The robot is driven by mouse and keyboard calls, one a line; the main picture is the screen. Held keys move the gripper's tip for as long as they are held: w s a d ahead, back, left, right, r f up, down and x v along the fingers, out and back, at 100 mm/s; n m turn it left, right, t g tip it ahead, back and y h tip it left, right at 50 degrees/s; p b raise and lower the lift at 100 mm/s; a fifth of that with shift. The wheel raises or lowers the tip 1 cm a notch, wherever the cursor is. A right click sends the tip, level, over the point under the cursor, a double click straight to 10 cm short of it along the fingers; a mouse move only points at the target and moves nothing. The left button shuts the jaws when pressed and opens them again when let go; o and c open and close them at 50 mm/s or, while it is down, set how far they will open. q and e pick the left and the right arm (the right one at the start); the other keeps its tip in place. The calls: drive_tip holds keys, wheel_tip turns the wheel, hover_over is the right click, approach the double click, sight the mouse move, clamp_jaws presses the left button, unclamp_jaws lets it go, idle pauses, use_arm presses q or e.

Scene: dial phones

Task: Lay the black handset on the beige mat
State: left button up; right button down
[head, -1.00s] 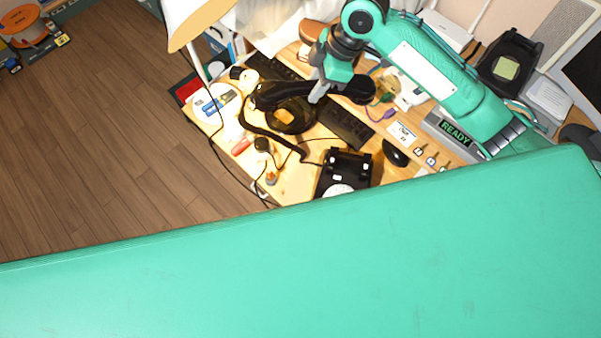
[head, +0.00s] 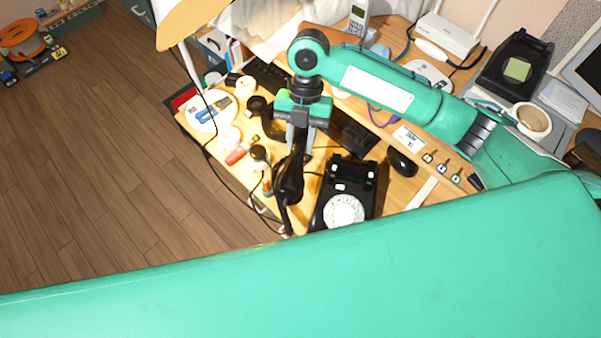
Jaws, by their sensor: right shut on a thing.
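The black handset (head: 290,184) hangs in my right gripper (head: 298,138), which is shut on it above the desk. Its long side points toward the front edge of the desk, seen nearly end to end. The black dial phone (head: 345,191) with a white dial stands just right of the handset, its cradle empty. I cannot pick out the beige mat from the brightly lit, pale desk top; the handset and arm may hide it. My left gripper is not in view.
A black keyboard (head: 349,134) lies behind the phone, and a black mouse (head: 402,163) to its right. A white plate with tools (head: 208,112) and a red-handled tool (head: 236,155) lie at left. Dark cords cross the desk.

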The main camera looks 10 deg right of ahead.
wheel_tip(320, 180, down, 15)
drive_tip(key=shift+r, duration=0.1)
idle(0.3)
drive_tip(key=c, duration=1.1)
unclamp_jaws()
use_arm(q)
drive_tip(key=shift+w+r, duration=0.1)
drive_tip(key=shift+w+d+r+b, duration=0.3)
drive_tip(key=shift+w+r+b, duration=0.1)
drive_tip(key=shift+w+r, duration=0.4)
use_arm(e)
drive_tip(key=shift+v, duration=6)
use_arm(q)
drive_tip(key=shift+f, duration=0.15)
use_arm(e)
drive_tip(key=shift+d, duration=0.1)
